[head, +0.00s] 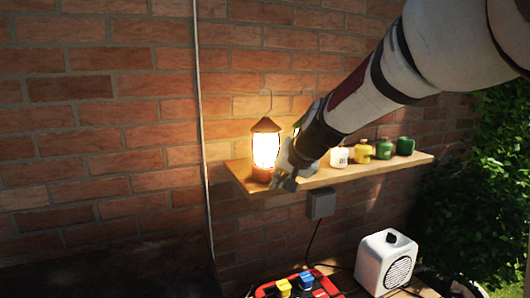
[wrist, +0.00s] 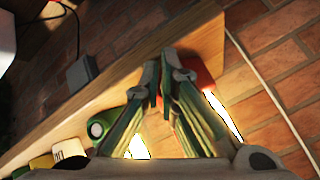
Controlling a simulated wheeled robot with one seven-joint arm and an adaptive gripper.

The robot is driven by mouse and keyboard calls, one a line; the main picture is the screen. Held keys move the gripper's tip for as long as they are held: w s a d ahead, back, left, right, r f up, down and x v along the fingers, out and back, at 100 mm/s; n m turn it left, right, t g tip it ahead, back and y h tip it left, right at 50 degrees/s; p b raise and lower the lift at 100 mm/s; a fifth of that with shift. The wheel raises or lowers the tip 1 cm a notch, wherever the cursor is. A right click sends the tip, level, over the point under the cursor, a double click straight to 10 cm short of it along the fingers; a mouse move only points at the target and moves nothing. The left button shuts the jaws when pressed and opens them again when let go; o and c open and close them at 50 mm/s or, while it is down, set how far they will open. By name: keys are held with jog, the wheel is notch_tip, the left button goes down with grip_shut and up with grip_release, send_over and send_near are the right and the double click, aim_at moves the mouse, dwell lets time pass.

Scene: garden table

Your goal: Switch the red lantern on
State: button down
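The red lantern (head: 265,150) stands at the left end of the wooden shelf, and its glass glows brightly. In the wrist view its red base (wrist: 207,76) shows partly behind a finger, with bright glass below it in the picture. My gripper (head: 287,182) is at the shelf's front edge, just right of the lantern's base. In the wrist view my gripper's fingertips (wrist: 165,62) are close together with nothing visible between them. I cannot tell whether they touch the base. No switch can be made out. A green lantern (wrist: 101,126), also glowing, is mostly hidden by my arm in the head view.
The shelf (head: 385,168) also holds a white jar (head: 339,157), a yellow jar (head: 362,151) and green jars (head: 384,149). A grey box (head: 321,204) with a cable is on the brick wall below. A white speaker (head: 385,262) and a red tray (head: 325,287) are lower down.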

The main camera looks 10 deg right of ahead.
jog(key=shift+f, duration=0.45)
jog(key=shift+s+d+f, duration=0.2)
jog(key=shift+s+d, duration=0.1)
jog(key=shift+s, duration=0.15)
jog(key=shift+s+d+r, duration=0.1)
jog(key=shift+s+d, duration=0.15)
jog(key=shift+s, duration=0.55)
jog(key=shift+s+d+r, duration=0.1)
jog(key=shift+s+d, duration=0.2)
jog(key=shift+s, duration=0.45)
jog(key=shift+s+d+r, duration=0.1)
jog(key=shift+s+d, duration=0.15)
jog(key=shift+s, duration=0.55)
jog(key=s+f+n+g+h, duration=0.2)
jog(key=s+n+g, duration=0.1)
jog(key=s, duration=2.4)
jog(key=shift+s+n, duration=0.15)
jog(key=shift+n, duration=0.65)
